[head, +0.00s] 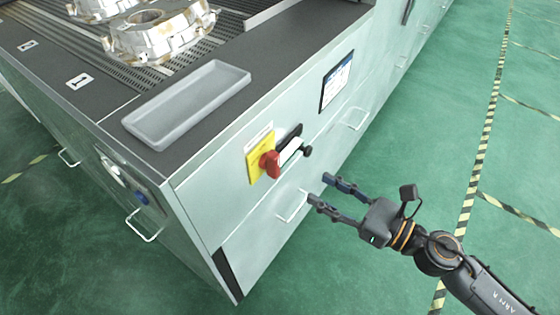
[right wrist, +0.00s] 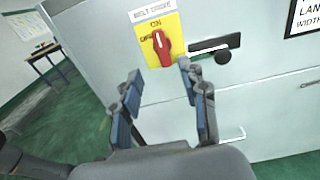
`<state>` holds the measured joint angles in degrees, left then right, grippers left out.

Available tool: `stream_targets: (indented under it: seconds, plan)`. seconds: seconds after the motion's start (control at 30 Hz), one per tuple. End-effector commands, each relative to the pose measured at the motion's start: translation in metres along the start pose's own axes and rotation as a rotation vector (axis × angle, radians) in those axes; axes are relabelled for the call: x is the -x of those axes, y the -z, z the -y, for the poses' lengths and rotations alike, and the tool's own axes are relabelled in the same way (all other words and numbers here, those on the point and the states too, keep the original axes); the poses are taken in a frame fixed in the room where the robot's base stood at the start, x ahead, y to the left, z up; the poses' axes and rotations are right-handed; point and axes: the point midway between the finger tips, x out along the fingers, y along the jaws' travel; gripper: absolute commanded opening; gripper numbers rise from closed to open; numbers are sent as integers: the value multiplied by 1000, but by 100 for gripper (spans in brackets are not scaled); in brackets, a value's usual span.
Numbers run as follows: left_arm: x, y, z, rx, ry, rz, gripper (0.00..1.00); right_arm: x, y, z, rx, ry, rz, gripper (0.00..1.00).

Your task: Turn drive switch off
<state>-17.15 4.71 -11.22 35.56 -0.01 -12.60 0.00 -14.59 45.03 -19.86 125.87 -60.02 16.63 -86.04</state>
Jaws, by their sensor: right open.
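The drive switch is a red rotary knob (head: 270,163) on a yellow plate (head: 257,156) on the side of the grey cabinet. In the right wrist view the red knob (right wrist: 162,47) stands about upright, its tip near the word ON on the yellow plate (right wrist: 150,32). A label above it seems to read "BELT DRIVE". My right gripper (head: 319,188) is open and empty, apart from the cabinet, to the right of and below the knob. In the right wrist view its fingers (right wrist: 157,80) stand spread below the knob. My left gripper is not in view.
A black lever handle (head: 307,151) sits just right of the switch, with drawer handles (head: 292,206) below. A dark-framed sign (head: 337,81) is further right. A grey tray (head: 190,103) and castings (head: 160,28) lie on top. The green floor at right is clear.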

Motion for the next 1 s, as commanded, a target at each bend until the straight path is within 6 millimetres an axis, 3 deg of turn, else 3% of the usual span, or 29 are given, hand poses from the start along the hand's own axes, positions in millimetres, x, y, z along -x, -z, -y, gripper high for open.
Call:
stream_targets:
  seconds: [0.3, 0.5, 0.7, 1.0]
  plan:
    - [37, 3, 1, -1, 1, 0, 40, -64, -8, 1, -1, 1, 4, 43]
    - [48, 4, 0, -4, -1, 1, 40, -98, -4, 1, -3, 2, 2, 43]
    - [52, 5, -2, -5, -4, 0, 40, -114, -1, 1, -3, 3, 1, 43]
    - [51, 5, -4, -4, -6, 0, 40, -116, 0, 1, -3, 2, 0, 43]
